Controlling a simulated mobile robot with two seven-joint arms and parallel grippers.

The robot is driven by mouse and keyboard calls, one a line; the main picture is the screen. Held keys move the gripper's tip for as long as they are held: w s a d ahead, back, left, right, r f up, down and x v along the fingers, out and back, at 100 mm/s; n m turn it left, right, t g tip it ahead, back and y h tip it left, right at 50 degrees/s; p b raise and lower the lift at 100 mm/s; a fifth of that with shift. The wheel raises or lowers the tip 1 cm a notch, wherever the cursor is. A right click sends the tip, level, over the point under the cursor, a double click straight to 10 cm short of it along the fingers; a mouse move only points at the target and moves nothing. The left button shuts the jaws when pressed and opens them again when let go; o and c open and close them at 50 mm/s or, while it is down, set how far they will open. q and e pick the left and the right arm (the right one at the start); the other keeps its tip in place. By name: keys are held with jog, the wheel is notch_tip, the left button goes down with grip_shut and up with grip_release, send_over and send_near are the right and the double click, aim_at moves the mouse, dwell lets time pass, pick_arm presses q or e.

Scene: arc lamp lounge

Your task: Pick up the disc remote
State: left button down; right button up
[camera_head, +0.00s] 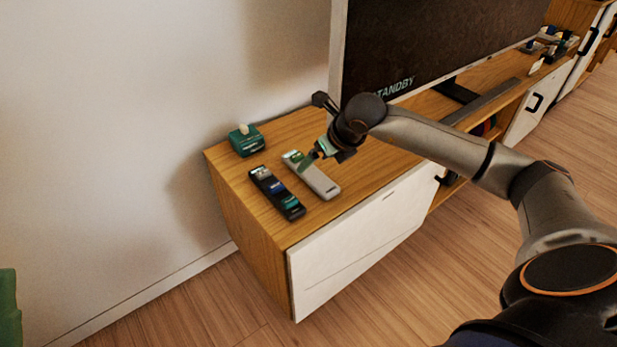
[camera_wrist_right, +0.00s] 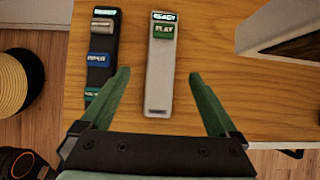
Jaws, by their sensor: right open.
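A light grey remote (camera_head: 322,182) with a green PLAY key lies flat on the wooden cabinet top; I take it for the disc remote. It also shows in the right wrist view (camera_wrist_right: 159,90), lengthwise between the fingers. A black remote (camera_head: 277,192) with blue and green keys lies beside it to the left; it also shows in the right wrist view (camera_wrist_right: 101,55). My right gripper (camera_head: 311,158) is open above the grey remote, its green fingers (camera_wrist_right: 159,76) on either side of it in the wrist picture. Contact cannot be told. My left gripper is out of view.
A dark green box with a pale knob (camera_head: 245,140) stands at the cabinet's back left corner. A television (camera_head: 435,45) stands close behind my right arm. The cabinet (camera_head: 255,215) has a white front. Small items (camera_head: 548,45) lie at its far end.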

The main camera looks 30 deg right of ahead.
aim_at(309, 170)
jog(key=b+x, duration=0.2)
jog(key=x, duration=0.4)
jog(key=shift+d+f, duration=0.1)
jog(key=shift+f, duration=0.2)
jog(key=shift+c, duration=0.2)
grip_shut()
dwell(0.3)
